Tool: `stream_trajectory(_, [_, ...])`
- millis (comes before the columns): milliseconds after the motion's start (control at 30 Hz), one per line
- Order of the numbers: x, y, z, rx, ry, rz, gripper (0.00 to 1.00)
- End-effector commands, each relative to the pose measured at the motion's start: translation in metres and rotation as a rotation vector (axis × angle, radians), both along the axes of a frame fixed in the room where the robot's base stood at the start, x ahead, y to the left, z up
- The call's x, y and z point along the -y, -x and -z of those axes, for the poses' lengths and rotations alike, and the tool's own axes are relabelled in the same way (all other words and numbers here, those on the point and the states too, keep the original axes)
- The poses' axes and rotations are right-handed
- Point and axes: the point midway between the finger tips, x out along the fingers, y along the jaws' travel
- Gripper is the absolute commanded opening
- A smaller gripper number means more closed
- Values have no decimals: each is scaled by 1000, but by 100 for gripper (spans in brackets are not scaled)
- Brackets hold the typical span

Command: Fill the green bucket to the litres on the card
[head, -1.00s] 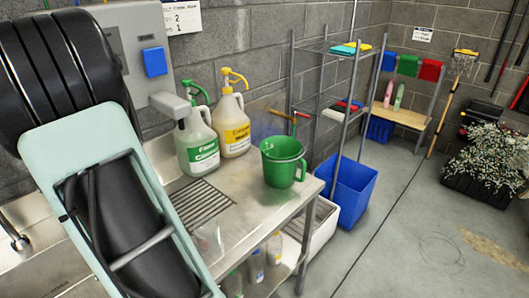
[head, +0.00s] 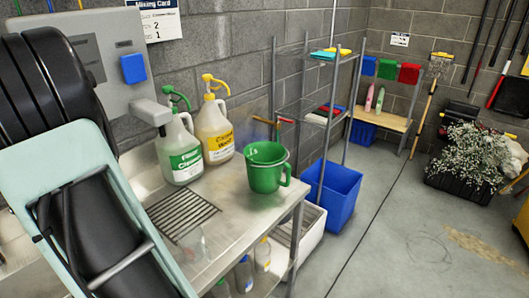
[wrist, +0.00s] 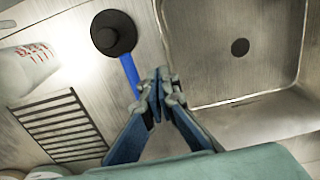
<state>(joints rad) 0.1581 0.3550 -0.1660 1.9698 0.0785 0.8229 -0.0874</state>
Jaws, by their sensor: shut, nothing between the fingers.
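The green bucket (head: 264,172) stands upright with its handle to the right, near the right end of the steel counter (head: 235,215). I cannot see its contents. The mixing card (head: 156,20) hangs on the wall at the top left; its heading and the figures 2 and 1 show, but the small print is blurred. My gripper (wrist: 158,82) is shut and empty in the wrist view, over the counter beside the sink basin (wrist: 213,102). The bucket is not in the wrist view, and the gripper tips are out of the head view.
A wall dispenser has a blue button (head: 133,68). A clear measuring jug (wrist: 25,75), drain grate (wrist: 62,130) and blue-handled black round tool (wrist: 113,33) lie near my gripper.

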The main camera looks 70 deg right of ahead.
Motion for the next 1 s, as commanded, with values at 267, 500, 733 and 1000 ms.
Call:
stream_trajectory(267, [0, 0, 0, 0, 0, 0, 0])
stream_trajectory(500, [0, 0, 0, 0, 0, 0, 0])
stream_trajectory(733, [0, 0, 9, 0, 0, 0, 0])
stream_trajectory(1000, [0, 0, 31, -1, 0, 0, 0])
